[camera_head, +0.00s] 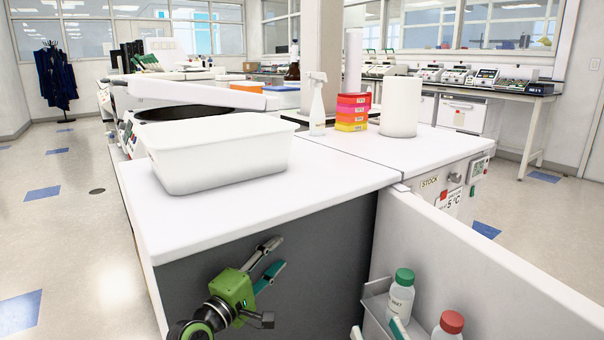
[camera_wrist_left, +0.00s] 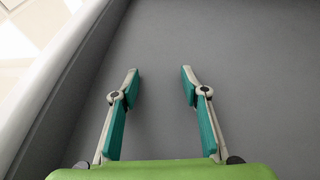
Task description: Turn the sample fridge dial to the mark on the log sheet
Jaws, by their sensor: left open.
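The round silver dial (camera_head: 455,178) is on the white front panel at the right end of the counter, partly hard to make out at this size. A small display (camera_head: 479,169) is beside it. A STOCK label (camera_head: 430,182) and a "5 °C" sheet (camera_head: 453,200) with a red spot are near the dial. My left gripper (camera_head: 268,260) is open and empty before the grey face under the counter; its spread fingers show in the left wrist view (camera_wrist_left: 160,85). My right gripper (camera_head: 377,331) shows only two separated fingertips at the bottom edge, by the door shelf.
A white open door (camera_head: 480,240) extends toward the lower right. Its shelf (camera_head: 378,305) holds a green-capped bottle (camera_head: 401,295) and a red-capped bottle (camera_head: 448,328). A white tub (camera_head: 218,155), spray bottle (camera_head: 317,105), coloured boxes (camera_head: 352,112) and white roll (camera_head: 400,107) stand on the counter.

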